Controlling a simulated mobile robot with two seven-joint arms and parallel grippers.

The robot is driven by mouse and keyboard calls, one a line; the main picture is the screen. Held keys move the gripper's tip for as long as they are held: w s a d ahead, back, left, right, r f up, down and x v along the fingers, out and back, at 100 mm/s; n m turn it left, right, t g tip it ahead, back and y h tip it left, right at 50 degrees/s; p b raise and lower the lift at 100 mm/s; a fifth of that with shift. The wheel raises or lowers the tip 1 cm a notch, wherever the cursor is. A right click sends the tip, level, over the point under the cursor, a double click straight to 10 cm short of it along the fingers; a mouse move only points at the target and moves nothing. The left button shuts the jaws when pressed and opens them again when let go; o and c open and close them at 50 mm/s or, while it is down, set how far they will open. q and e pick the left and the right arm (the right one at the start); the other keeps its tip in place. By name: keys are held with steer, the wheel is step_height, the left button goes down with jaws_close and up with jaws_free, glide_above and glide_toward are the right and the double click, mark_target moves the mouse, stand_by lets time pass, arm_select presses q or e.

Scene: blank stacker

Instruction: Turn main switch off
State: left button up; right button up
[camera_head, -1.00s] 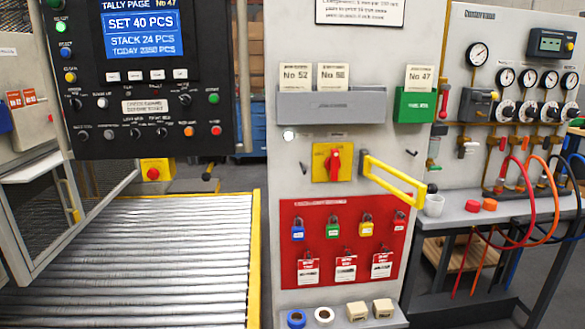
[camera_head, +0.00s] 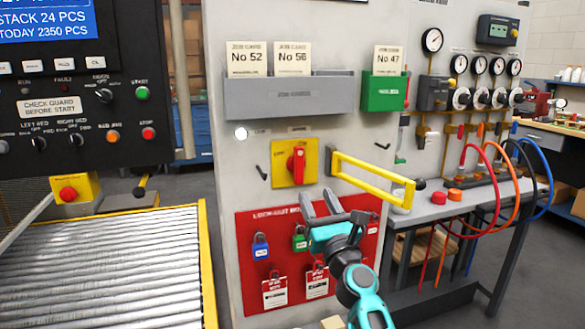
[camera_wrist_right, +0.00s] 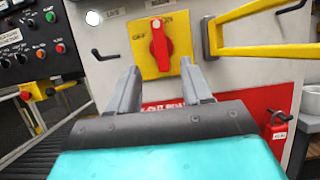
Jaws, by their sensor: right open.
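The main switch is a red rotary handle (camera_head: 297,165) on a yellow plate (camera_head: 283,174), set in the grey panel. Its handle stands upright. It also shows in the right wrist view (camera_wrist_right: 160,48), above and just beyond the fingertips. My right gripper (camera_head: 320,203) is open and empty, below and slightly right of the switch, in front of the red lockout board. In the right wrist view its two fingers (camera_wrist_right: 160,80) point up toward the switch, apart from it. My left gripper is not in view.
A yellow bar (camera_head: 372,180) sticks out from the panel right of the switch. The red lockout board (camera_head: 250,222) with padlocks and tags is below. A grey card holder (camera_head: 290,97) is above. A roller conveyor (camera_head: 110,265) lies left.

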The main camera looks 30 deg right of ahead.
mark_target(300, 164)
steer(key=x, duration=1.1)
steer(key=shift+f, duration=0.1)
jaws_close()
